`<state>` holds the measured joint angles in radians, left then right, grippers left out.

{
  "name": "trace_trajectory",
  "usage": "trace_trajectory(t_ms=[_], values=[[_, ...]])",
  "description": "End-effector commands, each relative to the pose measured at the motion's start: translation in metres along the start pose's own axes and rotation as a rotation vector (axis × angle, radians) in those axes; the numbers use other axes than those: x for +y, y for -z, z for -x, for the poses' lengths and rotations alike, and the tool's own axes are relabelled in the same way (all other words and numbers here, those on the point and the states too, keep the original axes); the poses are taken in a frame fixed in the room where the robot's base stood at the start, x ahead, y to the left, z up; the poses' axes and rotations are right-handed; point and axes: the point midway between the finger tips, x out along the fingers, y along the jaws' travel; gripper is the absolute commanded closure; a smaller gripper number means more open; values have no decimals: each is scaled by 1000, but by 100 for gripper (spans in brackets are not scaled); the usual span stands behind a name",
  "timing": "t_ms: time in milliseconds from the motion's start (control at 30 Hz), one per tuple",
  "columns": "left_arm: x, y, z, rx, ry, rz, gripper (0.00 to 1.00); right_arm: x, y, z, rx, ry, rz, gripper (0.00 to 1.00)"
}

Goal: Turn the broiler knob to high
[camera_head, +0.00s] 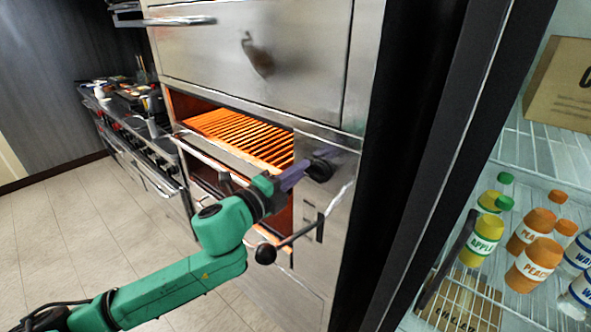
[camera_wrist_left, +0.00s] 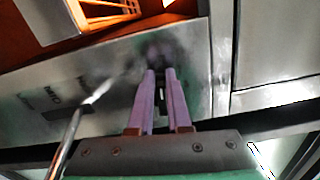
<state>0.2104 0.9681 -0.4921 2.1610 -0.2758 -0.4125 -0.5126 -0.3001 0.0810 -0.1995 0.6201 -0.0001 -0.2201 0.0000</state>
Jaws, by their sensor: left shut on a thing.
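The broiler knob (camera_head: 320,169) is a round black knob on the steel panel right of the glowing broiler opening (camera_head: 245,138). My left gripper (camera_head: 296,176), with purple fingers on a green arm, reaches it from the left and is shut on it. In the left wrist view the gripper (camera_wrist_left: 160,75) points at the steel panel with its two fingers close together and a narrow dark gap between them. The fingers hide most of the knob there, and I cannot read its setting. My right gripper is not in view.
A metal lever rod with a black ball end (camera_head: 266,253) sticks out just below the knob; the rod also shows in the left wrist view (camera_wrist_left: 68,140). An open fridge with bottles (camera_head: 481,238) stands right. A range (camera_head: 140,135) stands back left. The tiled floor is clear.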

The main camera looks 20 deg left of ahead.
Motion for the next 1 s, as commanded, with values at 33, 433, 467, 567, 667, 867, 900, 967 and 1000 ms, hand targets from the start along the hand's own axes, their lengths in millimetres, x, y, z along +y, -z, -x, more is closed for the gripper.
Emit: trace_trajectory(t_ms=[33, 433, 467, 567, 667, 867, 900, 967, 1000], values=[[6, 8, 0, 20, -7, 52, 100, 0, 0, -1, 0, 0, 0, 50], [9, 9, 0, 20, -5, 335, 100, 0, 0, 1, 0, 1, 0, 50], [10, 9, 0, 20, -5, 349, 100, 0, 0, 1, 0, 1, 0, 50], [9, 9, 0, 20, -3, 385, 100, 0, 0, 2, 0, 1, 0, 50], [9, 10, 0, 20, -2, 409, 100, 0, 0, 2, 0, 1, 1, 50], [8, 10, 0, 21, -1, 428, 100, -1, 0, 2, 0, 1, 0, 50], [8, 10, 0, 21, 0, 429, 100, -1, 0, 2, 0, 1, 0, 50], [8, 10, 0, 21, 0, 429, 100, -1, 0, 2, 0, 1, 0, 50], [8, 10, 0, 21, 1, 429, 100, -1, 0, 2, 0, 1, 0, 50]])
